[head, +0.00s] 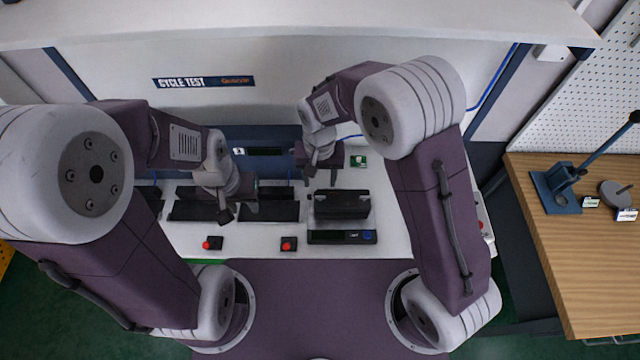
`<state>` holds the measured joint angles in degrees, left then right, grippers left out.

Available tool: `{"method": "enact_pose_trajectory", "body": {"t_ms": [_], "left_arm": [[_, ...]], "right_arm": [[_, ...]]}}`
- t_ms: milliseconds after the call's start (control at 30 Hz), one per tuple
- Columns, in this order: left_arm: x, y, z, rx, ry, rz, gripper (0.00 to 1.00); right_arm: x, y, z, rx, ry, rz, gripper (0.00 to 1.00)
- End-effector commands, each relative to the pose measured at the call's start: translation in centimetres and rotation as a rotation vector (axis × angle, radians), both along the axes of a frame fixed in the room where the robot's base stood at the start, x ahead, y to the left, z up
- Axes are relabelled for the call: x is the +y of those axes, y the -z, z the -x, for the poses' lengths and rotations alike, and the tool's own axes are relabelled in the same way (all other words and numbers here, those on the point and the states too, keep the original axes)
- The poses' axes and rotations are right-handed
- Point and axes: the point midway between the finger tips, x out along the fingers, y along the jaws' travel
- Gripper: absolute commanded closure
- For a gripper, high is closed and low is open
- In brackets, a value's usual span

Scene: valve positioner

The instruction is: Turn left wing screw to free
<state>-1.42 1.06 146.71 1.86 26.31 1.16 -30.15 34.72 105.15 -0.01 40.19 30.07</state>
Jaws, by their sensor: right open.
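My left gripper (226,214) reaches down at the dark fixtures on the white bench, between a left black fixture (188,211) and a middle black fixture (270,211). Its fingers look close together, but I cannot tell whether they are open or shut, or whether they touch anything. My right gripper (312,170) is open, at the back of the bench, behind and left of a dark block-shaped unit (342,206). I cannot make out the left wing screw; it is too small or hidden by my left gripper and arm.
Two red buttons (213,243) (289,244) on black boxes and a black display unit (342,237) line the front of the bench (250,244). A wooden table (590,265) with a blue lever press (562,190) is at right.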

Motion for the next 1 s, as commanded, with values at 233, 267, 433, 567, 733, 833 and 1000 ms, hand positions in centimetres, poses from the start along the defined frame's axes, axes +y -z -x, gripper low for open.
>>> {"method": "enact_pose_trajectory", "body": {"t_ms": [233,267,433,567,733,833,1000], "left_arm": [[0.0,-0.8,0.0,0.0,0.0,0.0,0.64],[0.0,-1.0,0.0,0.0,0.0,0.0,0.64],[0.0,-1.7,0.0,0.0,0.0,0.0,0.64],[0.0,-2.0,0.0,0.0,0.0,0.0,0.64],[0.0,-1.9,0.0,0.0,0.0,0.0,0.64],[0.0,-1.9,0.0,0.0,0.0,0.0,0.64],[0.0,-1.9,0.0,0.0,0.0,0.0,0.64]], "right_arm": [[-0.2,3.5,0.1,0.006,0.002,0.003,0.49],[-0.2,4.2,0.1,0.006,0.002,0.004,0.49],[-0.2,7.4,0.0,0.003,0.002,0.002,0.49],[-0.1,8.8,-0.1,0.0,0.002,0.0,0.49],[-0.1,9.2,-0.1,-0.001,0.002,-0.001,0.49],[-0.1,9.2,-0.1,-0.001,0.002,-0.001,0.49],[-0.1,9.2,-0.1,-0.001,0.002,-0.001,0.91]]}}
